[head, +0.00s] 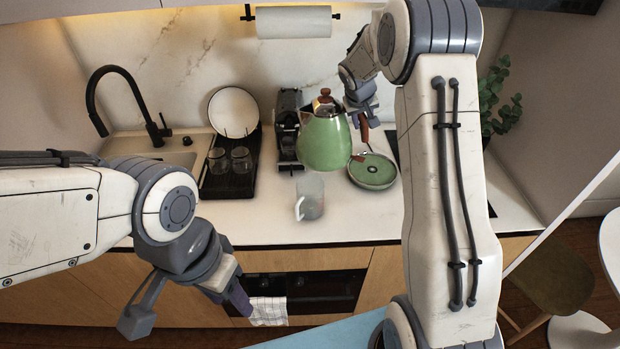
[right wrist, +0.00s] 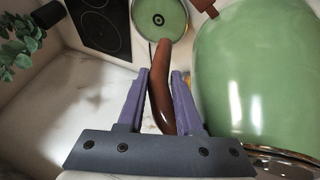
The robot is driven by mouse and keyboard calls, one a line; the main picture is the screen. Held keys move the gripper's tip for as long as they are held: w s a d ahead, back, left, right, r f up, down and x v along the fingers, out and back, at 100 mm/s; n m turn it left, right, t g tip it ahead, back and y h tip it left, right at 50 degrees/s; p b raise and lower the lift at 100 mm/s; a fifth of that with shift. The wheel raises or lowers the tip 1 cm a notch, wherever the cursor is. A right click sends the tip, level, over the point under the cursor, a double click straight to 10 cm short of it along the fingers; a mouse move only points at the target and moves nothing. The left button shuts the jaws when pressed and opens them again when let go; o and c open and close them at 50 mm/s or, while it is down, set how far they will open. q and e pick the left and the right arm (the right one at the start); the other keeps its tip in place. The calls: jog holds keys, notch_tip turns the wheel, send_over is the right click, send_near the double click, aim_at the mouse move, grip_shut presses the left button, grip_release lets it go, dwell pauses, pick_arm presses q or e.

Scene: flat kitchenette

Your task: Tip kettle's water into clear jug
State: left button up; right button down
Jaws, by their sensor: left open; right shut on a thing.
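The green kettle (head: 325,143) with a brown lid knob is held up above the counter, just behind and above the clear jug. It looks close to upright. My right gripper (head: 364,108) is shut on its brown handle (right wrist: 160,85), which shows between the purple fingers in the right wrist view; the kettle's green body (right wrist: 250,70) is beside them. The clear jug (head: 311,197) stands upright on the counter with its handle to the left. No water can be made out in it. My left gripper (head: 236,292) is open and empty, in front of the counter's edge.
A green lidded pan (head: 372,171) lies right of the jug. A black dish rack (head: 224,186) with glasses and a plate (head: 233,111) stands left, beside the sink. A dark coffee machine (head: 288,128) is behind. A black hob (right wrist: 104,27) shows in the right wrist view.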

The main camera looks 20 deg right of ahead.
jog(key=s+d+f+n+p, duration=0.1)
jog(key=d+f+p, duration=0.4)
jog(key=d+f, duration=0.7)
jog(key=shift+f+n+t+y, duration=0.4)
jog(key=shift+f+n, duration=0.1)
jog(key=shift+f, duration=0.75)
jog(key=shift+s, duration=0.1)
